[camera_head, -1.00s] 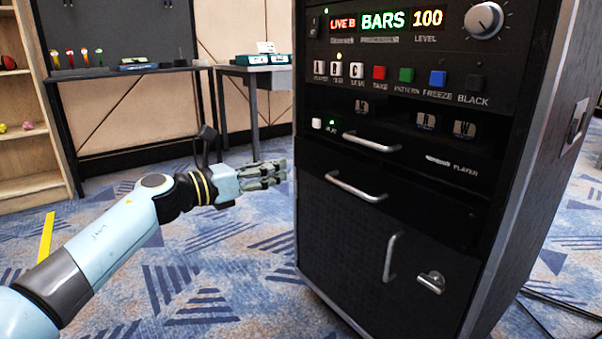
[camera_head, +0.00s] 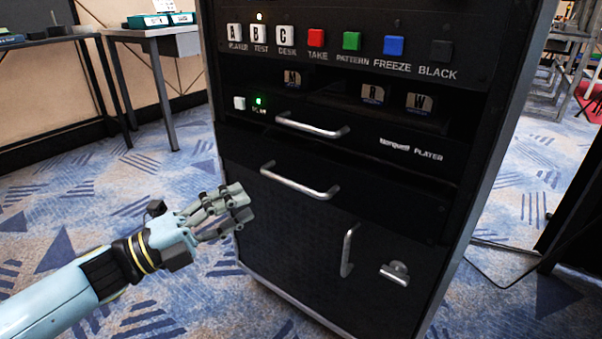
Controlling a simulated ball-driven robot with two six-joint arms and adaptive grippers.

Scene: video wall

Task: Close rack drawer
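The black rack (camera_head: 330,240) stands at centre right. Its dark drawer front (camera_head: 390,200) carries a silver horizontal handle (camera_head: 300,181). A second horizontal handle (camera_head: 312,126) is just above it, on the player panel. How far the drawer stands out is hard to tell from this angle. My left gripper (camera_head: 246,210) is at the left of the rack front, below and left of the drawer handle. Its fingers are apart and hold nothing visible. Whether the fingertips touch the rack is unclear. My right gripper is not in view.
Below the drawer are a vertical handle (camera_head: 348,250) and a latch (camera_head: 395,273). Coloured buttons (camera_head: 316,38) line the upper panel. A table (camera_head: 150,36) stands at the back left. Patterned carpet (camera_head: 90,190) is open on the left. Cables lie at right.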

